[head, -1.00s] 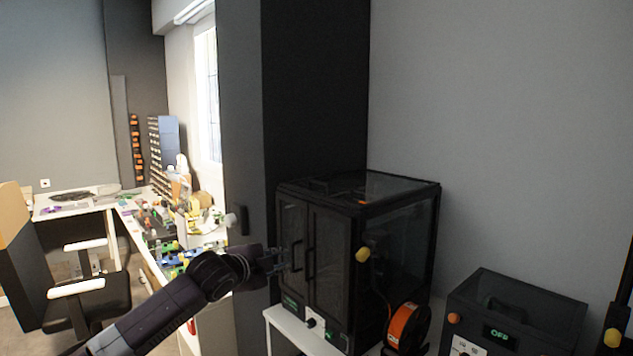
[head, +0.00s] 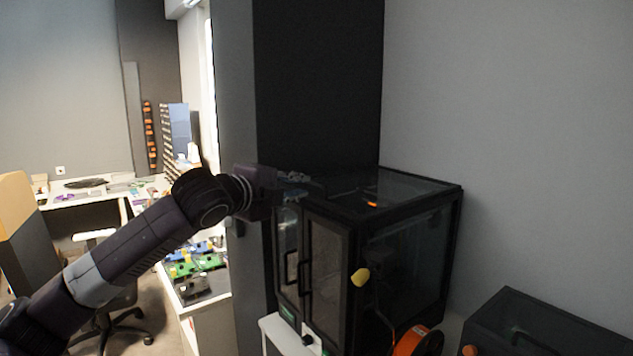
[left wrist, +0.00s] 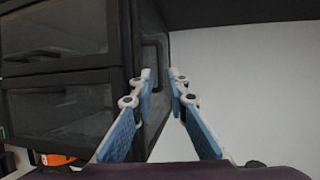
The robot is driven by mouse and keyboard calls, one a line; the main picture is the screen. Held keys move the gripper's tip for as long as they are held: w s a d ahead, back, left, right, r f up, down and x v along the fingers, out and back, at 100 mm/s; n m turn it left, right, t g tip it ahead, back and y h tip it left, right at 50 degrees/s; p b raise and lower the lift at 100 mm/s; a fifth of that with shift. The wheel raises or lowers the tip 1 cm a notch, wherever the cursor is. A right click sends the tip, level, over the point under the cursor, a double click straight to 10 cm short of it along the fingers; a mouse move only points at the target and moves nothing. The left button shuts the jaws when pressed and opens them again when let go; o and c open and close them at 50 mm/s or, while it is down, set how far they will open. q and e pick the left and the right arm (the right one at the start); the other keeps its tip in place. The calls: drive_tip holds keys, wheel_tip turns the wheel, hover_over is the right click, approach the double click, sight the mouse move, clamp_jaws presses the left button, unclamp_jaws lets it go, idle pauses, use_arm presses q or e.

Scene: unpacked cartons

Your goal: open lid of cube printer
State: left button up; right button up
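The cube printer (head: 412,240), a black box with glazed panels, stands on a white table, with two doors and upright handles on its front. Its top lid (head: 415,187) lies flat and looks closed. My left gripper (head: 296,187) is at the lid's front left edge. In the left wrist view its blue-padded fingers (left wrist: 163,76) are apart, with a dark handle-like loop (left wrist: 154,62) on the printer's top at or behind the fingertips. I cannot tell whether they touch it. My right gripper is not in view.
An orange filament spool (head: 411,343) sits by the printer's right side. A second, lower dark machine (head: 545,332) stands at the lower right. A dark column (head: 318,90) rises behind the printer. A cluttered workbench (head: 205,312) is at the left.

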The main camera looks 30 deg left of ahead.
sight(314, 184)
use_arm(q)
drive_tip(key=w+p, duration=0.1)
drive_tip(key=w, duration=0.2)
drive_tip(key=shift+w+f, duration=0.15)
drive_tip(key=shift+w, duration=0.15)
drive_tip(key=shift+w+f+p, duration=0.2)
drive_tip(key=shift+w+p, duration=0.05)
drive_tip(key=shift+w, duration=0.3)
drive_tip(key=shift+w+f+p, duration=0.2)
drive_tip(key=shift+w+p, duration=0.05)
drive_tip(key=shift+w, duration=0.45)
clamp_jaws()
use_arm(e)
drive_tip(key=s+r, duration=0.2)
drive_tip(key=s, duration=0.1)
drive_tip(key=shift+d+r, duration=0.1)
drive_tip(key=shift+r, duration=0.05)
